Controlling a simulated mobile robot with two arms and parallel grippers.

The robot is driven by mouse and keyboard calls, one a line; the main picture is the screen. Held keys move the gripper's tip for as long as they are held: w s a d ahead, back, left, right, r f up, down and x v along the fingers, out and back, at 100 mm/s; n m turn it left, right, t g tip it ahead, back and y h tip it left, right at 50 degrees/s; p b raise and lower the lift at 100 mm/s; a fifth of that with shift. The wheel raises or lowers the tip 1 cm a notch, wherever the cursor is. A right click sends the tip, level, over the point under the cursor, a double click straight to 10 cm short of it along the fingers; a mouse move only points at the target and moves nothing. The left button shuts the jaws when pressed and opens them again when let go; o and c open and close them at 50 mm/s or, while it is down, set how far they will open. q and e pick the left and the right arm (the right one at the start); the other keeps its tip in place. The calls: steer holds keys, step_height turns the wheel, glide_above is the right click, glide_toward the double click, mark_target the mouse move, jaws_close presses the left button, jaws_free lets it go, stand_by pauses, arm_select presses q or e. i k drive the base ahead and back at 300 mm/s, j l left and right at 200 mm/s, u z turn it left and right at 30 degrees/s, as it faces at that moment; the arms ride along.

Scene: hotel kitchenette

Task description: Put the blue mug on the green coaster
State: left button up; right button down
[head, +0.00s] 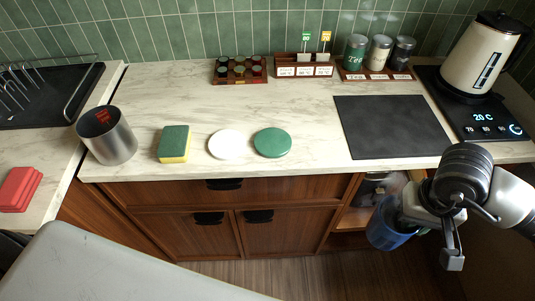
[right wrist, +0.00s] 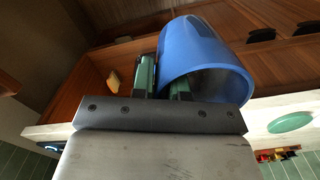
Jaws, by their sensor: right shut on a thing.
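The blue mug (head: 384,232) hangs in front of the counter's front edge at the right, before the open shelf. My right gripper (head: 404,208) is shut on it and partly covers it. In the right wrist view the mug (right wrist: 210,60) shows its open rim towards the camera, and my right gripper's fingers (right wrist: 162,75) meet its wall at the left side. The green coaster (head: 272,142) lies flat and bare on the counter, left of and beyond the mug. It also shows in the right wrist view (right wrist: 290,122). My left gripper is out of view.
A white round coaster (head: 228,144) lies left of the green one, then a sponge (head: 174,143) and a metal canister (head: 107,135). A dark mat (head: 392,126) lies to the right, with a kettle (head: 482,55) beyond. The counter between green coaster and mat is clear.

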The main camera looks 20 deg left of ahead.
mark_target(280, 139)
steer(key=k+u, duration=0.3)
steer(key=k+j+u, duration=0.1)
steer(key=u, duration=0.2)
steer(key=l+u, duration=0.15)
steer(key=u, duration=1.35)
steer(key=k+l, duration=0.15)
steer(key=l, duration=0.25)
steer(key=k+l+u, duration=0.15)
steer(key=l, duration=0.2)
steer(key=k+l, duration=0.2)
steer(key=l, duration=0.15)
